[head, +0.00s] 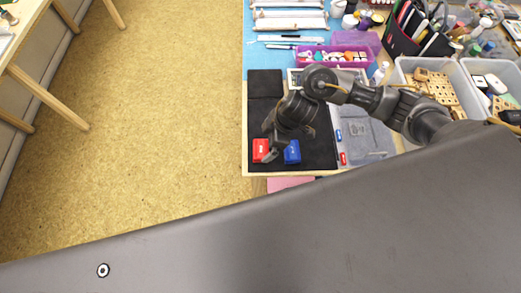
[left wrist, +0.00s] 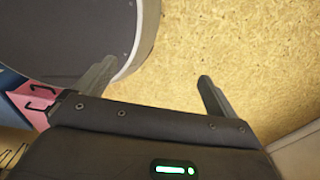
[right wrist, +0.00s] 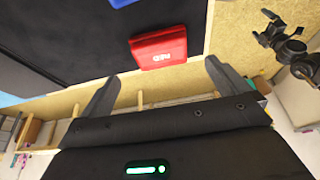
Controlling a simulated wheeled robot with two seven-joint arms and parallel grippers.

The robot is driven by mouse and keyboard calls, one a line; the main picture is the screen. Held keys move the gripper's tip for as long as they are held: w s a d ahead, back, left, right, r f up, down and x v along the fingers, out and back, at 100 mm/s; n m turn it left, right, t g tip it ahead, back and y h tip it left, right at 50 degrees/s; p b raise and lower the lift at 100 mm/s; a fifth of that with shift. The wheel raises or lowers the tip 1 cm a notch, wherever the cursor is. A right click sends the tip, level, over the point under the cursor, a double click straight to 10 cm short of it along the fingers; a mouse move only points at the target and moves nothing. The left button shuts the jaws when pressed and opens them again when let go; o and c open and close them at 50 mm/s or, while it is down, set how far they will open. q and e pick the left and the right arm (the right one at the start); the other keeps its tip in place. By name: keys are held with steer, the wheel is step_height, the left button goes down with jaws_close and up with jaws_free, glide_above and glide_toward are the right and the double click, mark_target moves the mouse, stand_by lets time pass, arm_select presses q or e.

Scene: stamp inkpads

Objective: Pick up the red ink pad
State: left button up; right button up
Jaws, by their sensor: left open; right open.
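The red ink pad (head: 261,148) lies on the black mat near the table's front left corner. It also shows in the right wrist view (right wrist: 158,49), ahead of the fingertips and between their lines. The blue ink pad (head: 292,152) lies just right of it; only its edge shows in the right wrist view (right wrist: 122,2). My right gripper (right wrist: 162,72) is open and empty, with the red pad beyond its fingers. In the head view my right gripper (head: 272,150) partly covers the gap between the pads. My left gripper (left wrist: 156,70) is open and empty over the floor.
The black mat (head: 264,95) is mostly bare. A purple tray (head: 308,60) of small items stands behind it. Grey bins (head: 398,75) with wooden blocks stand at the right. A clear grey case (head: 365,135) lies right of the mat. The table edge is close to the pads.

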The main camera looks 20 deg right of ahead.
mark_target(262, 149)
steer(key=shift+s+a+f, duration=0.1)
steer(key=shift+a+f, duration=0.05)
steer(key=shift+f, duration=0.4)
steer(key=x, duration=0.3)
steer(key=shift+f, duration=0.35)
steer(key=shift+a+f, duration=0.1)
steer(key=shift+f, duration=0.25)
arm_select(q)
steer(key=shift+w+f, duration=0.2)
steer(key=shift+w, duration=0.45)
arm_select(e)
steer(key=c, duration=1.1)
steer(key=shift+r, duration=0.15)
